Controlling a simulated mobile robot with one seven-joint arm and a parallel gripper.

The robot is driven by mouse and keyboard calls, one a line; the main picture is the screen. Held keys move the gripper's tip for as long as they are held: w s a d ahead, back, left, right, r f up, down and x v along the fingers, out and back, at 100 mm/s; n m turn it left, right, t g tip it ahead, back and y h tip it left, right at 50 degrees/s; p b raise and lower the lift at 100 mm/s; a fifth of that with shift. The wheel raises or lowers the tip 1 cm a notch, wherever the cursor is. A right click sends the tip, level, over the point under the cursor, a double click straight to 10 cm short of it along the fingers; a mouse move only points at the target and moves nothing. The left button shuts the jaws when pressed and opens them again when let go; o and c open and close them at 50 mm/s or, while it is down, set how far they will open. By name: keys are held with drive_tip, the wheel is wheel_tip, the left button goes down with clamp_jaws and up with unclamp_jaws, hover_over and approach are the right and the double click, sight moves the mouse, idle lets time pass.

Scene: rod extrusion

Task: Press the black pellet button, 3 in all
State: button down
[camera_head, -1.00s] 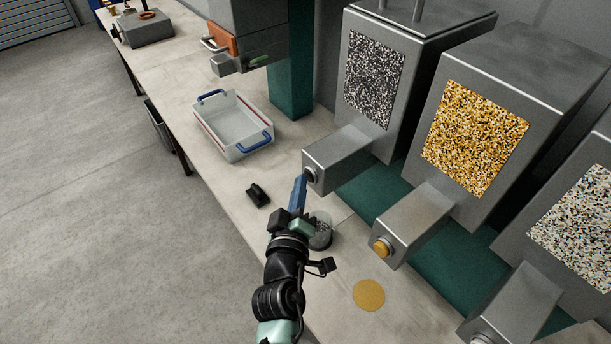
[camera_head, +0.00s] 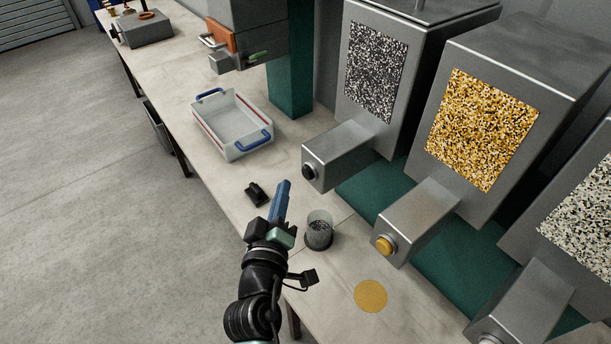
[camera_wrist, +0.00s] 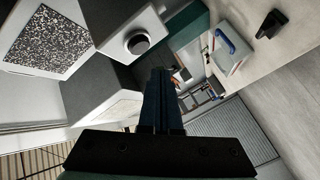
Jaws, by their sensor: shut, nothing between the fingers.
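The black pellet button (camera_head: 308,172) is a round black knob on the front end of the grey spout of the left dispenser (camera_head: 375,72), whose window shows black and white pellets. The button also shows in the wrist view (camera_wrist: 138,43). My gripper (camera_head: 284,187) has blue fingers, shut and empty, to the left of the button and a little below it in the head view, apart from it. In the wrist view the fingers (camera_wrist: 160,85) point up, with the button beyond and left of them. A clear cup (camera_head: 318,230) with dark pellets at its bottom stands below the spout.
A yellow-button spout (camera_head: 383,244) and a yellow disc (camera_head: 370,296) lie to the right. A white tray with blue handles (camera_head: 215,122) and a small black object (camera_head: 256,194) are at left on the bench. Further dispensers stand at right.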

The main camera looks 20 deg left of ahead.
drive_tip(key=shift+s+a+b, duration=0.65)
drive_tip(key=shift+s+a, duration=0.2)
drive_tip(key=shift+s, duration=0.3)
drive_tip(key=w+d+r+m+t+h, duration=0.1)
drive_tip(key=d+r+m+t, duration=0.3)
drive_tip(key=r, duration=1.1)
drive_tip(key=w+d+r+m+t+h, duration=0.1)
drive_tip(key=d+r+m, duration=0.2)
drive_tip(key=d+r, duration=0.75)
drive_tip(key=s+r+m+t, duration=0.1)
drive_tip(key=s+r, duration=0.3)
drive_tip(key=r, duration=0.3)
drive_tip(key=s+d+r+m+t, duration=0.1)
drive_tip(key=s+r, duration=0.3)
drive_tip(key=r, duration=0.4)
drive_tip(key=s+d+r+m+t, duration=0.1)
drive_tip(key=s+r+m+t, duration=0.1)
drive_tip(key=r, duration=0.6)
drive_tip(key=shift+s+t, duration=0.7)
drive_tip(key=shift+s, duration=0.35)
